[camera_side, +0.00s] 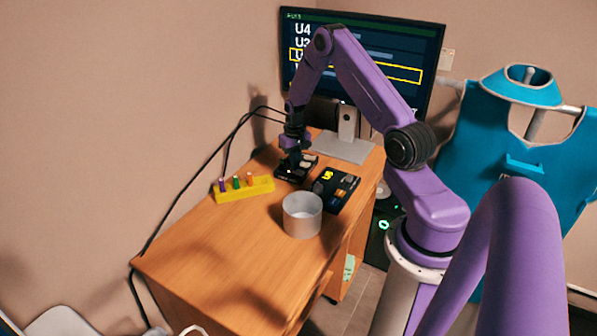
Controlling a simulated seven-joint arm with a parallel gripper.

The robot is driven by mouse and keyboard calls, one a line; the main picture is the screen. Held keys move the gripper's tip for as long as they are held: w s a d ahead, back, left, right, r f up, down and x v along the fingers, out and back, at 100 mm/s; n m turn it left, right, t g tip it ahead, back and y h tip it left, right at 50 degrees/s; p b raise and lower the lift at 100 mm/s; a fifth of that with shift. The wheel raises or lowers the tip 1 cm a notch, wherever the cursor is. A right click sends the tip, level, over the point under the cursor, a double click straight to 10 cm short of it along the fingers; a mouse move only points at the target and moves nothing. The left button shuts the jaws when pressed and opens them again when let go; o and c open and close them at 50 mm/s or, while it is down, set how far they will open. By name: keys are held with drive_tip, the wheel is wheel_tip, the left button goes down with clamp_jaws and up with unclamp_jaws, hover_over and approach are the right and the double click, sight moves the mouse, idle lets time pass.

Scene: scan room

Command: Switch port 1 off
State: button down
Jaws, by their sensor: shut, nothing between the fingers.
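A small black box (284,177) with light keys or switches on top lies on the desk below the monitor. A second black panel (349,202) with a yellow mark and several small coloured parts lies to its right. I cannot tell which of them bears port 1, nor read any switch position. My gripper (291,166) is shut and empty, pointing down over the first black box and hiding part of it. I cannot tell whether it touches the box.
A yellow block (244,190) with coloured pegs stands left of the black box. A grey cup (302,216) stands in front. A monitor (420,45) lists U-numbered rows, one framed in yellow. The desk's front-left part (215,250) is clear. A teal apron (510,140) hangs at right.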

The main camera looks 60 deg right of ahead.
drive_tip(key=shift+f, duration=0.35)
drive_tip(key=shift+r, duration=3.55)
